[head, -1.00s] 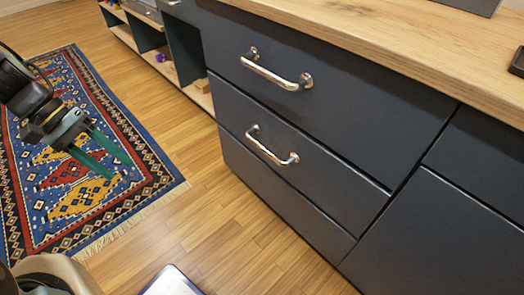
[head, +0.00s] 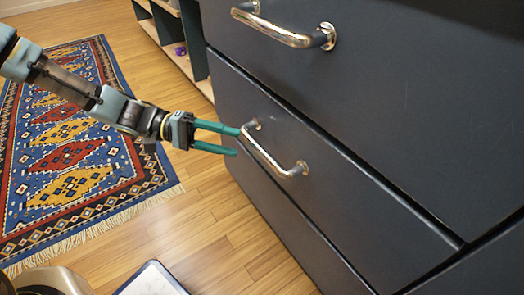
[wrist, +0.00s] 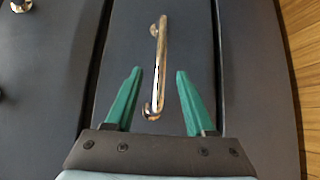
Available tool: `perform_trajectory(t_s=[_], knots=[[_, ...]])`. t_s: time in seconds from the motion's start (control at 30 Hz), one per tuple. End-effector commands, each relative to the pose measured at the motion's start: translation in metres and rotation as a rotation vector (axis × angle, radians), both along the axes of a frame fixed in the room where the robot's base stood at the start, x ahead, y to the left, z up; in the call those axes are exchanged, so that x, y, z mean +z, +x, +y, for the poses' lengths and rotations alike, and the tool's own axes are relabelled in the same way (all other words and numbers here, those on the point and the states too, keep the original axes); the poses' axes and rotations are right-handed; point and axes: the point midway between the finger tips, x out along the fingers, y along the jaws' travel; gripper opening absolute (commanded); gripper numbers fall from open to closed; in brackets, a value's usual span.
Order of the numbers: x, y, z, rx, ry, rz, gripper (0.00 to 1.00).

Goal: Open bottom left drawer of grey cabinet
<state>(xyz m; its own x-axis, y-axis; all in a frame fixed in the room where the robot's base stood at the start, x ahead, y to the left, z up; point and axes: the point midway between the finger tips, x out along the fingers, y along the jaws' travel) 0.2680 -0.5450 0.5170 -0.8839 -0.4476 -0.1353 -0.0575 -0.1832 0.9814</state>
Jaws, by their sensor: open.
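The grey cabinet (head: 370,110) has stacked drawers with dark fronts and shiny metal bar handles. The lower handled drawer (head: 330,185) is closed, and its handle (head: 268,152) also shows in the wrist view (wrist: 158,65). My gripper (head: 235,142) is at the left end of this handle in the head view, with its green fingers open. In the wrist view my gripper (wrist: 158,85) has one finger on each side of the handle's near end. Whether the fingers touch it I cannot tell.
The upper drawer's handle (head: 285,28) juts out above. A handleless panel (head: 300,250) lies below the lower drawer. A patterned rug (head: 70,160) lies on the wood floor (head: 215,210) at left. Open shelving (head: 165,35) stands behind.

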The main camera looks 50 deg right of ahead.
Motion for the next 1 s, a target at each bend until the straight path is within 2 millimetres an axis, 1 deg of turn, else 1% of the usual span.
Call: perform_trajectory(t_s=[0.03, 0.2, 0.3, 0.4, 0.57, 0.83, 0.87, 1.0], knots=[[-0.004, -0.01, -0.004, -0.004, 0.0, 0.001, 0.55], [-0.009, -0.038, -0.018, -0.004, 0.001, 0.0, 0.55], [-0.011, -0.053, -0.025, -0.004, 0.003, 0.0, 0.55], [-0.011, -0.062, -0.031, -0.002, 0.001, -0.001, 0.55], [-0.012, -0.071, -0.035, -0.001, 0.002, -0.001, 0.55], [-0.012, -0.072, -0.036, 0.0, 0.002, -0.001, 0.55], [-0.012, -0.072, -0.036, 0.0, 0.002, -0.001, 0.53], [-0.012, -0.072, -0.036, 0.0, 0.002, -0.001, 0.38]])
